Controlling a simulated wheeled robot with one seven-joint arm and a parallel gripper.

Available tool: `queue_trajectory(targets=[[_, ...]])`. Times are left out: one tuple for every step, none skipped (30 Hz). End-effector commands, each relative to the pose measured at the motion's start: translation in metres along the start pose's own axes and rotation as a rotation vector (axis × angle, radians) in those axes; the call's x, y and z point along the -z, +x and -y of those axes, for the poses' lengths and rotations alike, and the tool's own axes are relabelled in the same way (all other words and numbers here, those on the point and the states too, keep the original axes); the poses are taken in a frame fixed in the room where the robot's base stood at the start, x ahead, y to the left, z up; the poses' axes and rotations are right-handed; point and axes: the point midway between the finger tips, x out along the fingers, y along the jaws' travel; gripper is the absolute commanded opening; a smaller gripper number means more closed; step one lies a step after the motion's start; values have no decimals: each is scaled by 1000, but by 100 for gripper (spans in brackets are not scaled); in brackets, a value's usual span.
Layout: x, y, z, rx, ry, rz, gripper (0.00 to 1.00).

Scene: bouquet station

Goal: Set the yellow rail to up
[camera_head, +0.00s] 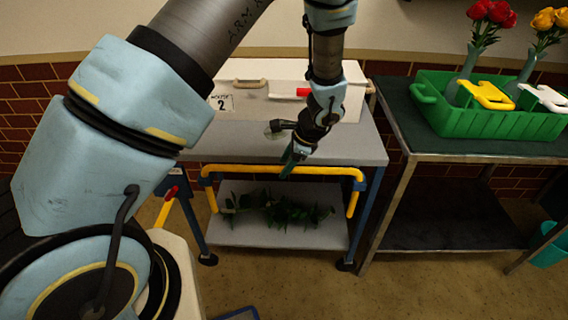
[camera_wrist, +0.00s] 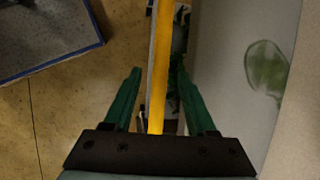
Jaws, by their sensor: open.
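The yellow rail (camera_head: 250,169) runs across the front of the grey table, close to the tabletop's front edge, in the head view. Its two ends bend downward beside the table legs. My gripper (camera_head: 288,168) reaches down to the middle of the rail with its green fingers. In the wrist view the rail (camera_wrist: 160,55) passes lengthwise between the two fingers of my gripper (camera_wrist: 157,68). The fingers are open, with gaps on both sides of the rail. The fingertips are partly hidden in the head view.
A white box (camera_head: 253,103) labelled 2 stands on the grey table (camera_head: 230,148). Green stems (camera_head: 275,210) lie on its lower shelf (camera_head: 290,238). A red-tipped yellow lever (camera_head: 166,207) is at the left. A green crate (camera_head: 480,122) sits on the right table. Floor in front is mostly clear.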

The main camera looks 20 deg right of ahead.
Motion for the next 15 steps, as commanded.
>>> queue_trajectory(targets=[[0, 3, 0, 0, 0, 1, 57], [0, 5, 0, -1, 0, 1, 57], [0, 7, 0, 0, 0, 1, 57], [0, 8, 0, 0, 0, 1, 57], [0, 8, 0, 0, 0, 0, 57], [0, 9, 0, 0, 0, 0, 57], [0, 9, 0, 1, 0, -1, 57], [0, 9, 0, 1, 0, -1, 57], [0, 9, 0, 1, 0, -1, 57], [0, 9, 0, 1, 0, -1, 57], [0, 9, 0, 1, 0, -1, 57], [0, 9, 0, 0, 0, -1, 56], [0, 9, 0, 0, 0, -1, 52], [0, 9, 0, 0, 0, -1, 49], [0, 9, 0, 0, 0, -1, 45]])
